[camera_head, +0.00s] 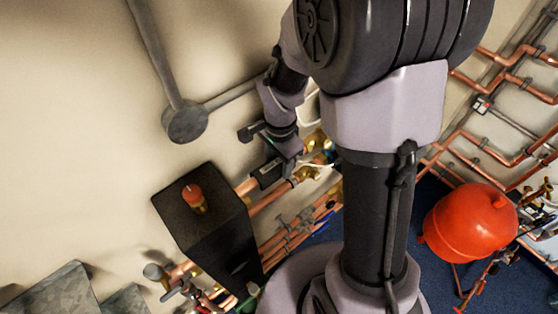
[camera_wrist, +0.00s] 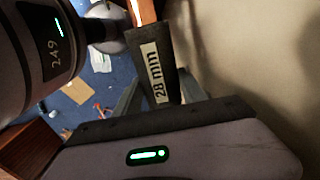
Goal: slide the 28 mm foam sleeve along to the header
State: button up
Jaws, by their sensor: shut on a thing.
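The foam sleeve (camera_wrist: 165,92) is dark grey with a pale "28 mm" label, around a copper pipe (camera_wrist: 143,12) that shows bare at the top of the wrist view. My gripper (camera_wrist: 160,98) is shut on the sleeve, one finger on each side. In the head view my gripper (camera_head: 268,174) is at the upper copper pipe, and the dark sleeve is mostly hidden there. A tall black box (camera_head: 208,232), apparently the header, stands to the lower left with a red-capped fitting (camera_head: 195,198) on top. Bare copper (camera_head: 246,186) shows between the gripper and the box.
A second copper pipe (camera_head: 270,198) runs just below. Brass valves (camera_head: 306,174) sit right of my gripper. A dark cylinder marked 249 (camera_wrist: 50,55) is close at left in the wrist view. The beige wall (camera_head: 90,130) is behind. A red vessel (camera_head: 470,226) stands at right.

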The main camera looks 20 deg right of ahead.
aim_at(262, 171)
jog(key=shift+s+a+b, duration=0.25)
jog(key=shift+a, duration=0.6)
jog(key=shift+s+a+b, duration=0.25)
jog(key=shift+s+a, duration=0.05)
jog(key=shift+a, duration=0.5)
jog(key=shift+s+a+b, duration=0.25)
jog(key=shift+a, duration=0.6)
jog(key=o, duration=1.4)
